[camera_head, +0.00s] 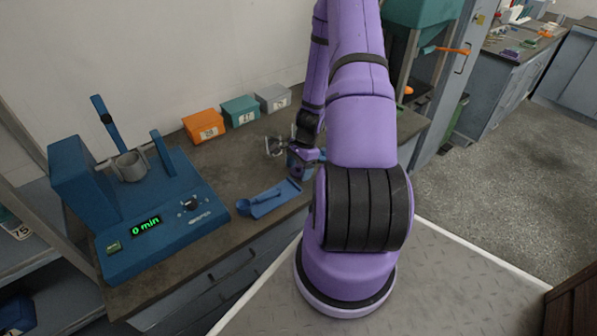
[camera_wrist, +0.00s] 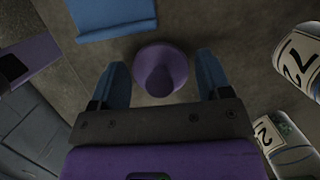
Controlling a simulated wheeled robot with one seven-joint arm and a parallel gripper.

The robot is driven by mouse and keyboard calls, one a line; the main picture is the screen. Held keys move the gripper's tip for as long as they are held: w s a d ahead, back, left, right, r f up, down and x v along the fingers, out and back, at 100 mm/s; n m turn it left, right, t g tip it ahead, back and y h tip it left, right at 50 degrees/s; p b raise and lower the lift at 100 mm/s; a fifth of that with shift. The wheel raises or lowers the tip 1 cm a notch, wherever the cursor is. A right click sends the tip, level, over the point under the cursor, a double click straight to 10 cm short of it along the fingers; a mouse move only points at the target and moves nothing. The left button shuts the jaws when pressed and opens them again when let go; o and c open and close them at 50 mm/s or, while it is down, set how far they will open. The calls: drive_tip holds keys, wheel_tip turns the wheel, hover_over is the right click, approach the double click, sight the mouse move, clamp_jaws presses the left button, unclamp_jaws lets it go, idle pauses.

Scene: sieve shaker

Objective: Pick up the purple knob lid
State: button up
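The purple knob lid (camera_wrist: 160,72) is a round disc with a raised knob, lying on the dark worktop in the wrist view. My gripper (camera_wrist: 165,75) is open, with one blue finger on each side of the lid and a visible gap to it. The lid appears apart from both fingers. In the head view my gripper (camera_head: 303,158) is low over the worktop near its front edge, partly hidden by my arm. I cannot make out the lid in the head view.
A blue tray with a scoop (camera_head: 270,198) lies left of my gripper; its edge also shows in the wrist view (camera_wrist: 112,18). Labelled jars (camera_wrist: 300,60) stand close on the right there. The blue shaker (camera_head: 150,205) is at left. Orange (camera_head: 203,126), teal (camera_head: 240,110) and grey (camera_head: 273,98) boxes line the wall.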

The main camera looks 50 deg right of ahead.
drive_tip(key=c, duration=0.6)
drive_tip(key=shift+r, duration=0.2)
